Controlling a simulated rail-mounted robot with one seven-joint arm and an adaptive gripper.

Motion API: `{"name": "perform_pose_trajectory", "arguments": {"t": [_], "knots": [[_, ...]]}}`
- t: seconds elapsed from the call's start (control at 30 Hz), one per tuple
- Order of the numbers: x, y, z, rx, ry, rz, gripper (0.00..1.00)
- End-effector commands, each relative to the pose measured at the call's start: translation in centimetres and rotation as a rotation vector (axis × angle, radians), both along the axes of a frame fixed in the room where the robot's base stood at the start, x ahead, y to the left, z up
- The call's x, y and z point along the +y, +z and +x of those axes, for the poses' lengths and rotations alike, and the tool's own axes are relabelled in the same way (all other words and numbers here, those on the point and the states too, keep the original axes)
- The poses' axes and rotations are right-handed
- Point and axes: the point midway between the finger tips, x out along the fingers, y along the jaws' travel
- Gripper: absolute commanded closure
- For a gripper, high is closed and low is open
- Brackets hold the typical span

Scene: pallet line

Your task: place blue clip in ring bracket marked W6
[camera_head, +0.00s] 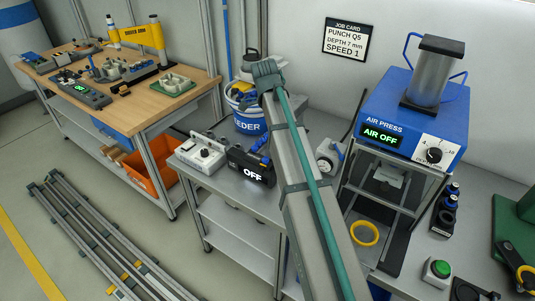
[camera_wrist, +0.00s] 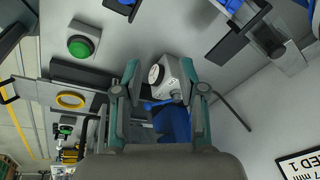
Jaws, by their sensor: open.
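I cannot pick out the blue clip for certain; a small blue piece (camera_head: 262,141) shows by the black OFF box in the head view. No W6 mark is legible, so I cannot tell which part is the ring bracket. In the wrist view my gripper (camera_wrist: 163,88) is open. Between and beyond its fingers are a pale device with a round dial (camera_wrist: 168,78) and a blue part (camera_wrist: 172,122); I see no grip on either. In the head view my arm crosses the middle and my gripper cannot be made out.
The blue air press (camera_head: 415,115) reads AIR OFF. A yellow ring (camera_head: 364,233) and a green button (camera_head: 438,270) lie on the right bench. A blue bucket (camera_head: 248,122), a white box (camera_head: 200,153) and the OFF box (camera_head: 252,166) crowd the middle bench. A wooden workbench (camera_head: 130,105) stands left.

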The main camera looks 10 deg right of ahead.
Motion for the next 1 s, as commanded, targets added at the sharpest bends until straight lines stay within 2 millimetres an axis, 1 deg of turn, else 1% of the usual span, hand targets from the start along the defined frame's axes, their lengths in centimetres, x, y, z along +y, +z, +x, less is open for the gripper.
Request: {"name": "perform_pose_trajectory", "arguments": {"t": [0.03,0.1,0.23,0.37,0.63,1.0], "knots": [[1.5,0.0,0.2,0.019,-0.007,0.065,0.59],[3.0,-0.2,-0.1,0.048,-0.017,0.137,0.59],[4.6,-0.4,-1.1,0.088,-0.037,0.211,0.59],[4.7,-1.4,-1.4,0.1,-0.06,0.214,0.59],[4.7,-4.9,-1.4,0.098,-0.059,0.213,0.59],[4.8,-6.9,-1.6,0.097,-0.057,0.212,0.59]]}}
